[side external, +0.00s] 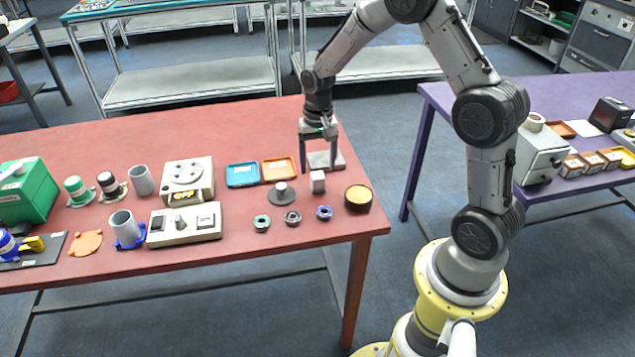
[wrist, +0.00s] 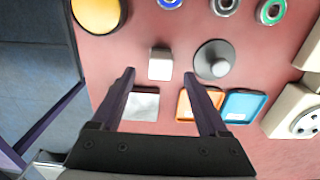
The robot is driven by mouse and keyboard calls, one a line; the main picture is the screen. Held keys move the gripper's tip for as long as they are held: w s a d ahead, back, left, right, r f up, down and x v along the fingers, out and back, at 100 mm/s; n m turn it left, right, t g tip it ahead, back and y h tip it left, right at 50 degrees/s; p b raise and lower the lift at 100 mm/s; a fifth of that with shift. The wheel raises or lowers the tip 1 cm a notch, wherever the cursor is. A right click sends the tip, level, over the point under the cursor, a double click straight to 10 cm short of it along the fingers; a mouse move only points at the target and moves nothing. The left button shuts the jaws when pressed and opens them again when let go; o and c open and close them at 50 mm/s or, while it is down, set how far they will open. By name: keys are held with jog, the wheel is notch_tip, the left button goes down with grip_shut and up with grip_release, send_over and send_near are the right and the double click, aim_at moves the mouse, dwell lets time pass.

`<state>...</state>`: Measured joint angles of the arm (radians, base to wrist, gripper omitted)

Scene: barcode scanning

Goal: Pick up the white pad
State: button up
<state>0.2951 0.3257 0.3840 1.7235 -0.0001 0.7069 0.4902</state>
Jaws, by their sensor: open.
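The white pad (side external: 324,160) looks like a flat, pale grey-white square lying on the red table near its right edge. In the wrist view the pad (wrist: 142,106) shows between my fingers, closer to the left finger, which covers part of its edge. My gripper (side external: 318,172) points down over the pad, open, with nothing held between its fingers. It also shows open in the wrist view (wrist: 159,74). I cannot tell the exact height of the fingertips above the table.
A small white block (side external: 318,182) stands just in front of the pad. An orange tray (side external: 279,169) and a blue tray (side external: 242,175) lie to its left. A grey disc with a knob (side external: 282,193) and a yellow-topped round container (side external: 358,198) are nearby.

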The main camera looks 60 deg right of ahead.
aim_at(317, 175)
notch_tip(317, 175, down, 5)
jog(key=shift+w+f, duration=0.1)
dwell(0.3)
grip_shut()
